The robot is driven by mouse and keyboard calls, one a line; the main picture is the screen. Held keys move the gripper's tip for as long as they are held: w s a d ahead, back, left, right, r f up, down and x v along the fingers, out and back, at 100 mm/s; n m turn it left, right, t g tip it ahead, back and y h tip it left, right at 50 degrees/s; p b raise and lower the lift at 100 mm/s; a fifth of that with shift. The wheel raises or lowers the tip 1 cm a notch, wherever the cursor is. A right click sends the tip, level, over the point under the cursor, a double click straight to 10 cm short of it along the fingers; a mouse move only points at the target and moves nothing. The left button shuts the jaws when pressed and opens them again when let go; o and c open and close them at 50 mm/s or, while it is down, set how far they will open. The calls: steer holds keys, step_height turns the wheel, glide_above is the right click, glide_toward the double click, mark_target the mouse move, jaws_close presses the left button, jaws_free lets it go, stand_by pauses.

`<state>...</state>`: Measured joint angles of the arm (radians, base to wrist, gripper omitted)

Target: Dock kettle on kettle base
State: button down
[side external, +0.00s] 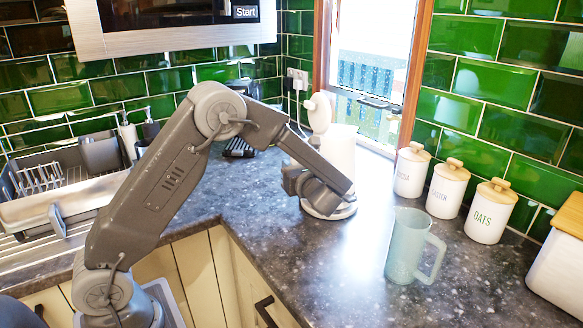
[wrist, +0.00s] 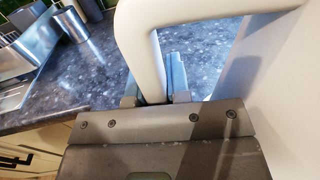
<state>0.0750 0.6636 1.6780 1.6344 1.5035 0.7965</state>
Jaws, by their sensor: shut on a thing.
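The white kettle (side external: 342,148) stands upright at the back of the counter near the window, partly hidden behind my arm. Its pale handle (wrist: 152,48) loops through the top of the wrist view, with the body (wrist: 270,95) at the right. My gripper (wrist: 155,88) is shut on the lower part of the handle, one finger on each side. The round kettle base (side external: 328,211) shows below my wrist, directly under the kettle. My wrist hides the join, so I cannot tell whether the kettle is seated or slightly above it.
A translucent jug (side external: 408,250) stands front right of the base. Several white canisters (side external: 447,190) with wooden lids line the right wall. A dish rack (side external: 60,185) and sink are at the left. A wall socket (side external: 297,80) is behind. The counter (side external: 245,205) left of the base is clear.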

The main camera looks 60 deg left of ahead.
steer(key=shift+f, duration=0.55)
stand_by(0.6)
steer(key=c, duration=1.4)
jaws_free()
steer(key=shift+f, duration=0.2)
steer(key=shift+s+d, duration=0.3)
steer(key=shift+d, duration=1.5)
steer(key=shift+s+d, duration=0.35)
steer(key=shift+d, duration=1.5)
steer(key=shift+s+d, duration=0.3)
steer(key=shift+d, duration=1.5)
steer(key=shift+r, duration=0.1)
steer(key=s+r+n+g+h, duration=0.3)
steer(key=s+r+n+h, duration=0.2)
steer(key=s+n+h, duration=0.7)
steer(key=s+d+r+n+t+h, duration=0.1)
steer(key=s+d+n+h, duration=0.1)
steer(key=s, duration=0.2)
steer(key=s+d+r+n+t+h, duration=0.1)
steer(key=s+d+n+t+h, duration=0.1)
steer(key=s+d+n, duration=0.1)
steer(key=s+d+r+n+t+h, duration=0.1)
steer(key=s+d+n+t, duration=0.1)
steer(key=s, duration=0.3)
steer(key=shift+d+r+n+h, duration=0.4)
steer(key=shift+d+n, duration=0.1)
